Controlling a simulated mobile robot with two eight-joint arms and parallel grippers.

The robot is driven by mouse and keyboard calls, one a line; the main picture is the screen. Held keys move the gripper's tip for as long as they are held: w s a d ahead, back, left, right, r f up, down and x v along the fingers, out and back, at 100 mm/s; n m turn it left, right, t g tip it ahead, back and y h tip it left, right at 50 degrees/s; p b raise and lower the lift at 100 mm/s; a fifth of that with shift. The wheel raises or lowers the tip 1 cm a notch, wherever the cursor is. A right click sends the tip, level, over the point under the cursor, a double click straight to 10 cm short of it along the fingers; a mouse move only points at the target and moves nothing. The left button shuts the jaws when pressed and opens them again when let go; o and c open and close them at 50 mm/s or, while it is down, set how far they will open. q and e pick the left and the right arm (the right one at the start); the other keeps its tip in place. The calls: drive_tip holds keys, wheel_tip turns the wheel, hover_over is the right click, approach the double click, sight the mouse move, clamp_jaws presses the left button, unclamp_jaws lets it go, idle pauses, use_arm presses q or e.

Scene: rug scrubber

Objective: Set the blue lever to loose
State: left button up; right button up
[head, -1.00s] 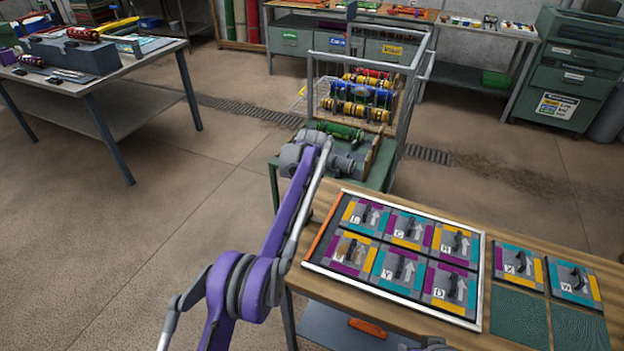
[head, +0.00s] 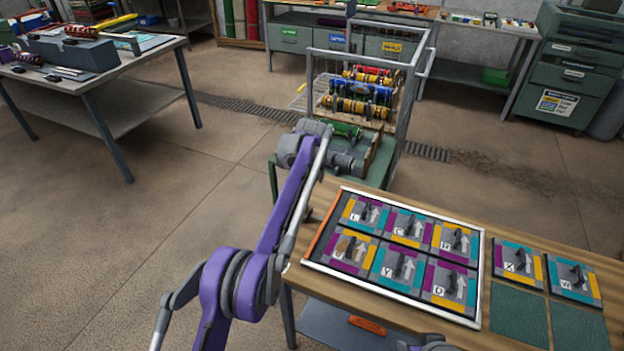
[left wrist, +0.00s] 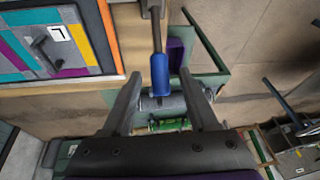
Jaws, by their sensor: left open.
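A blue lever grip (left wrist: 160,74) on a dark rod shows in the left wrist view. It lies in the gap between the two fingers of my left gripper (left wrist: 160,86), which are apart on either side of it. I cannot tell whether either finger touches it. In the head view my left gripper (head: 345,160) is over the green cart (head: 378,180), and the lever cannot be made out there. Any loose marking is not readable.
A wooden table (head: 330,283) with a framed board (head: 481,270) of lettered tiles stands right of my left arm. Green and yellow rollers (head: 350,107) sit on a rack behind the gripper. A grey workbench (head: 125,68) stands at the left, with open floor between.

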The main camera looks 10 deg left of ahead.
use_arm(q)
drive_tip(key=v, duration=0.8)
drive_tip(key=s+a+r+n, duration=0.1)
drive_tip(key=s+a+r, duration=0.2)
drive_tip(key=s, duration=0.7)
drive_tip(key=s+a+r, duration=0.2)
drive_tip(key=s+a, duration=0.2)
drive_tip(key=s, duration=0.7)
drive_tip(key=s+a+f, duration=0.1)
drive_tip(key=s+f, duration=0.3)
drive_tip(key=s, duration=0.4)
drive_tip(key=s+f+n, duration=0.1)
drive_tip(key=s+f, duration=0.3)
drive_tip(key=s, duration=0.4)
drive_tip(key=s+a+f+t, duration=0.1)
drive_tip(key=s+f, duration=0.3)
drive_tip(key=s, duration=0.4)
drive_tip(key=shift+s+a, duration=0.3)
drive_tip(key=shift+s, duration=0.05)
